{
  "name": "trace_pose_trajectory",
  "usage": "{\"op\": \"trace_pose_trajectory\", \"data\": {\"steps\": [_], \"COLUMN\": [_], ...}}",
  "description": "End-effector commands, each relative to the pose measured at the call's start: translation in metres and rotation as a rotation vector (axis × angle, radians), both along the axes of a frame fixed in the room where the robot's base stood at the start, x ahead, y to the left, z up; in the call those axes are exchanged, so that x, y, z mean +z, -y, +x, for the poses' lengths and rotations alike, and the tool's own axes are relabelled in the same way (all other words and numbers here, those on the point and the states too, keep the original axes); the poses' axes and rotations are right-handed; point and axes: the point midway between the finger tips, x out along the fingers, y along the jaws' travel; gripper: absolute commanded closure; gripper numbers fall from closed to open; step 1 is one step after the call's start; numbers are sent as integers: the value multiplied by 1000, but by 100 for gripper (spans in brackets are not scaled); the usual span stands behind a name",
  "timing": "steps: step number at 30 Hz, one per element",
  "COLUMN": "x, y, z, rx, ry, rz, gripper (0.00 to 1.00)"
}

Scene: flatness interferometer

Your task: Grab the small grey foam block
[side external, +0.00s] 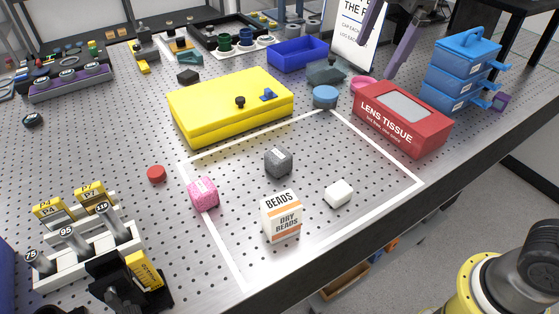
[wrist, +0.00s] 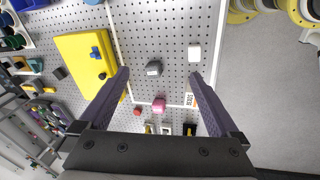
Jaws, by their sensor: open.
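The small grey foam block (side external: 278,163) is a dark grey speckled cube, resting on the perforated metal table inside the white taped outline. In the wrist view the grey block (wrist: 153,69) appears between the fingers, well beyond their tips. My gripper (wrist: 160,73) is open and empty, with its two purple-grey fingers spread wide. In the side view the fingers of my gripper (side external: 375,58) show at the top, high above the table and apart from the block.
Around the block are a pink block (side external: 203,193), a beads box (side external: 281,216), a white block (side external: 339,194) and a large yellow case (side external: 232,107). A red tissue box (side external: 402,118) and blue drawers (side external: 462,70) stand at right. Bare table surrounds the grey block.

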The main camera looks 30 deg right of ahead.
Motion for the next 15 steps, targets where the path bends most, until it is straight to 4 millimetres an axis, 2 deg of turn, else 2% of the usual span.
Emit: {"op": "trace_pose_trajectory", "data": {"steps": [1,3,7,11,15], "x": [-9,-21,-52,-88,-119], "y": [-15,-34,-70,-100,-117], "z": [20,42,76,95,98], "rx": [61,135,233,275,303], "ry": [-28,-60,-116,-164,-218], "rz": [-15,-33,-55,-69,-85], "gripper": [3,3,3,3,3]}}
